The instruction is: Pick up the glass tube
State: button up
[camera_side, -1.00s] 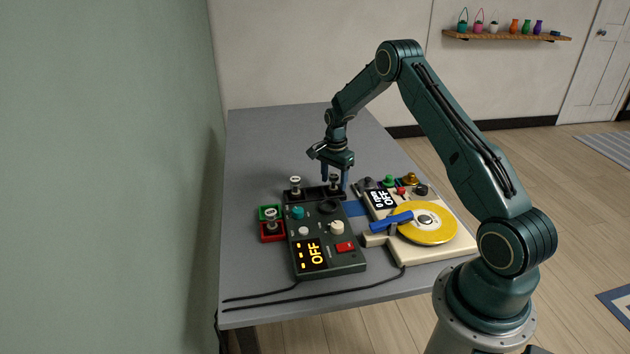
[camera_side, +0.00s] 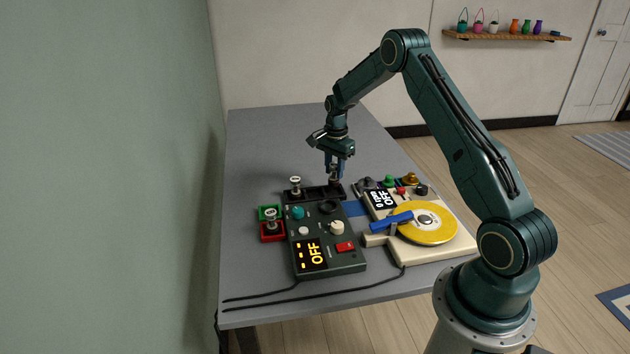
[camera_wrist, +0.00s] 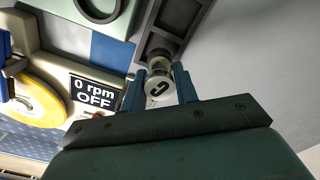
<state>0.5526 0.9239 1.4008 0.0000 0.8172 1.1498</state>
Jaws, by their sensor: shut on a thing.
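My gripper (camera_side: 335,170) is shut on a glass tube (camera_side: 334,179) with a pale cap, above the right end of the black rack (camera_side: 318,193). In the wrist view, the blue fingers of my gripper (camera_wrist: 160,88) hold the tube (camera_wrist: 158,88) from both sides, and a dark letter like a C shows on its cap. The tube looks upright. I cannot tell whether its lower end is clear of the rack. A second capped tube (camera_side: 295,187) stands at the rack's left end. A third (camera_side: 271,221) stands in the red holder (camera_side: 272,238).
A green holder (camera_side: 264,211) sits behind the red one. A dark control box (camera_side: 318,253) reading OFF stands in front of the rack. A cream device (camera_side: 447,249) with a yellow disc (camera_side: 430,232) is at the right. The back of the grey table (camera_side: 280,135) is clear.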

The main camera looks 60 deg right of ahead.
aim_at(334, 166)
notch_tip(334, 166, up, 16)
jog(key=shift+r, duration=0.2)
jog(key=shift+f, duration=0.1)
dwell(0.7)
jog(key=s+a+f+n, duration=0.1)
jog(key=s+a+f, duration=0.3)
jog(key=a+f, duration=0.5)
jog(key=shift+a+f+n, duration=0.3)
jog(key=shift+a+f, duration=0.1)
jog(key=shift+f, duration=0.05)
jog(key=shift+f, duration=0.25)
jog(key=shift+f, duration=2.95)
jog(key=shift+f, duration=0.55)
